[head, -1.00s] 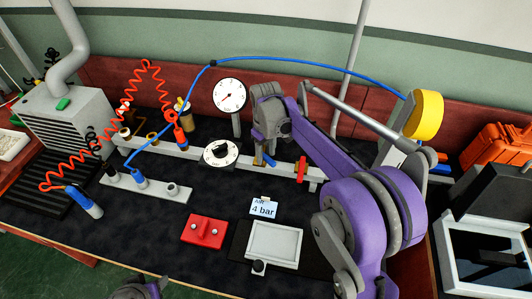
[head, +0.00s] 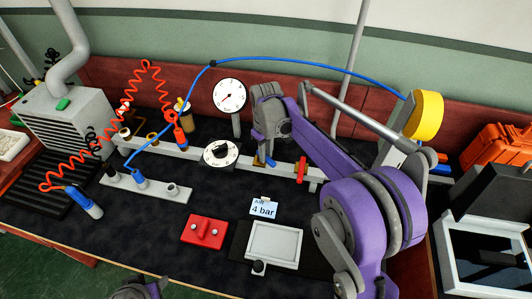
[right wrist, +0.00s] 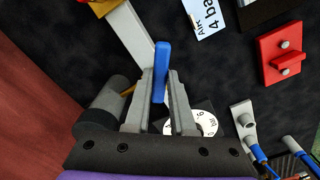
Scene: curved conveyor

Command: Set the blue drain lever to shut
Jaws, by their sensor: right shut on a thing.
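The blue drain lever (right wrist: 161,68) shows in the right wrist view, upright in the picture between the fingers of my right gripper (right wrist: 160,85). The gripper is shut on it. In the head view, my right gripper (head: 264,152) reaches down to the grey pipe rail, and only a small part of the lever (head: 271,162) shows below it. A brass-coloured part (head: 258,161) is beside the lever; its joint with the rail is mostly hidden. Part of my left arm's end (head: 140,290) shows at the bottom edge; its fingers cannot be made out.
A red lever (head: 301,168) stands on the rail (head: 197,152) just right of my right gripper. A black-and-white dial (head: 220,153) and a gauge (head: 230,95) are to the left. A "4 bar" card (head: 264,208) and red block (head: 204,232) lie in front.

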